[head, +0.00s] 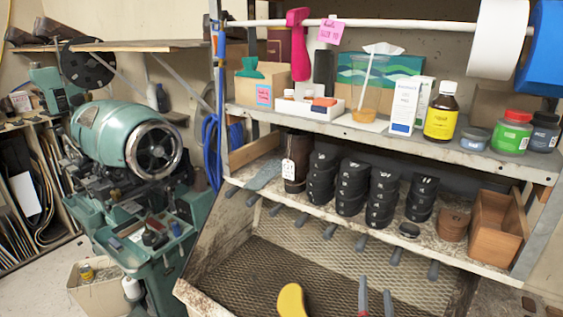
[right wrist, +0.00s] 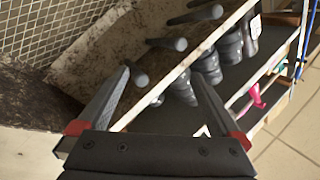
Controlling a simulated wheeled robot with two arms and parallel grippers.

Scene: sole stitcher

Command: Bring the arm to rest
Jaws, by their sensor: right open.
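My right gripper (head: 376,292) shows at the bottom edge of the head view, with two grey fingers pointing up in front of the mesh-floored tray (head: 240,270). In the right wrist view my right gripper (right wrist: 160,78) has its fingers spread wide apart, with red parts at their bases. It is open and holds nothing. Dark rod-like handles (right wrist: 168,44) and the shelf edge show beyond the fingertips. My left gripper is in neither view.
A shelf unit (head: 340,127) carries a brown bottle (head: 441,112), jars, boxes and dark stacked pieces (head: 352,188). Handles stick out along the lower shelf's front. A yellow rounded thing (head: 291,300) is at the bottom. A green machine (head: 120,135) stands left.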

